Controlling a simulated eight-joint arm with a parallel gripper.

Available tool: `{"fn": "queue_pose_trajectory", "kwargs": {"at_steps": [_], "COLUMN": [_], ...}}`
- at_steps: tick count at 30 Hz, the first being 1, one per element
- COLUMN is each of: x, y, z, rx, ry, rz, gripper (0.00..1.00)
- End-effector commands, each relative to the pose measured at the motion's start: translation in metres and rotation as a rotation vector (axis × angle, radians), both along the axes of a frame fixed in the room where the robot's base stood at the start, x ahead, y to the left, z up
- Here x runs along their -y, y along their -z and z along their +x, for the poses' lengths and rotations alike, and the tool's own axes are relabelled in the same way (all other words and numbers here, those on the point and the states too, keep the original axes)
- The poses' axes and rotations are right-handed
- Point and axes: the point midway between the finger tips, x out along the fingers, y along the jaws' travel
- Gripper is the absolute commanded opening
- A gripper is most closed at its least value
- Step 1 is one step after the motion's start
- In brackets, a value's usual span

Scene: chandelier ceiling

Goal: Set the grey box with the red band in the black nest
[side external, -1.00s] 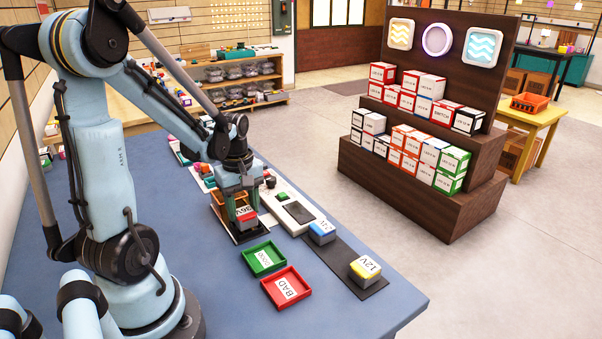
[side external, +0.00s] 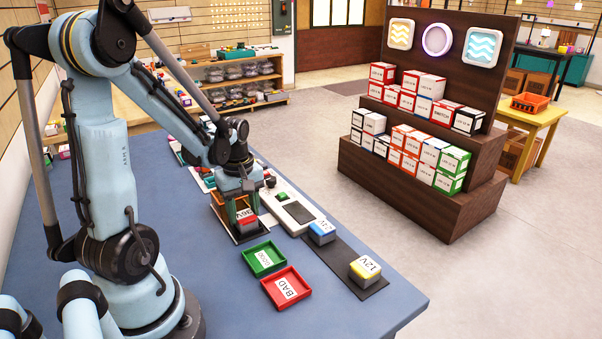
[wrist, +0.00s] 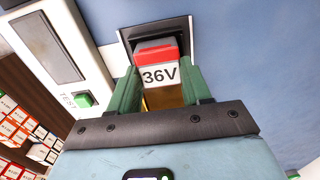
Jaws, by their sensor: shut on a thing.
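The grey box with the red band (wrist: 156,56) has a white 36V label and sits between the green fingers of my gripper (wrist: 154,88) in the wrist view. In the side external view my gripper (side external: 246,211) is shut on the box (side external: 248,222), low over the table. The black nest (wrist: 125,36) is a dark square recess with a pale rim. It shows just past the box in the wrist view, and its front edge (side external: 246,237) shows below the box. The box overlaps the nest. I cannot tell whether it touches the floor of the nest.
A white tester panel with a grey screen (side external: 299,212) and green button stands right beside the nest. A green GOOD tray (side external: 264,259) and a red BAD tray (side external: 286,288) lie in front. Blue-banded (side external: 321,232) and yellow-banded (side external: 365,270) boxes rest on a dark strip at right.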

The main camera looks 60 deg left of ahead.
Motion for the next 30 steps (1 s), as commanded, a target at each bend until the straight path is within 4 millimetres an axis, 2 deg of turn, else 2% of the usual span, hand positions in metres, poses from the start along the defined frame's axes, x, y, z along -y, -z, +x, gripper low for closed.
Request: {"fn": "queue_pose_trajectory", "kwargs": {"at_steps": [7,8,13,20,24,30], "x": [0.0000,0.0000,0.0000,0.0001,0.0001,0.0000], "y": [0.0001,0.0001,0.0001,0.0001,0.0001,0.0001], "z": [0.0000,0.0000,-0.0001,-0.0001,-0.0001,-0.0001], "rx": [0.000,0.000,0.000,0.000,0.000,0.000], "ry": [0.000,0.000,0.000,0.000,0.000,0.000], "rz": [0.000,0.000,0.000,0.000,0.000,0.000], "gripper": [0.17,0.50,0.76,0.79,0.99,0.99]}}
